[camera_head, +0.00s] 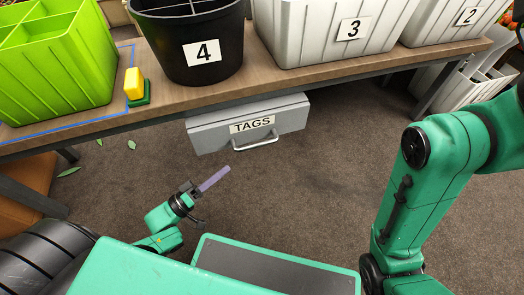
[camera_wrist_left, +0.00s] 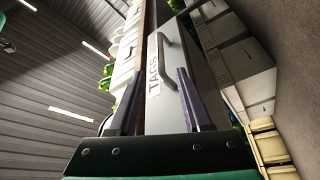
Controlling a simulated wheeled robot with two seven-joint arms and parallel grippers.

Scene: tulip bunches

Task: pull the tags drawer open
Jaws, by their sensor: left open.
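The grey tags drawer (camera_head: 215,135) hangs under the table's front edge, with a white TAGS label (camera_head: 252,125) and a bar handle (camera_head: 255,143) on its front. I cannot tell whether it is fully shut. My left gripper (camera_head: 219,177) is open and empty, below the drawer and apart from the handle. In the left wrist view the drawer front (camera_wrist_left: 156,112) shows between the two fingers of my left gripper (camera_wrist_left: 156,84), with the handle (camera_wrist_left: 165,45) beyond the fingertips. My right arm shows at the right, but its gripper is out of view.
The wooden table (camera_head: 330,75) carries a green crate (camera_head: 65,75), a black bucket marked 4 (camera_head: 205,70) and white bins marked 3 (camera_head: 315,40) and 2 (camera_head: 440,30). A yellow-and-green block (camera_head: 134,84) stands near its edge. Open carpet (camera_head: 310,190) lies below the drawer.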

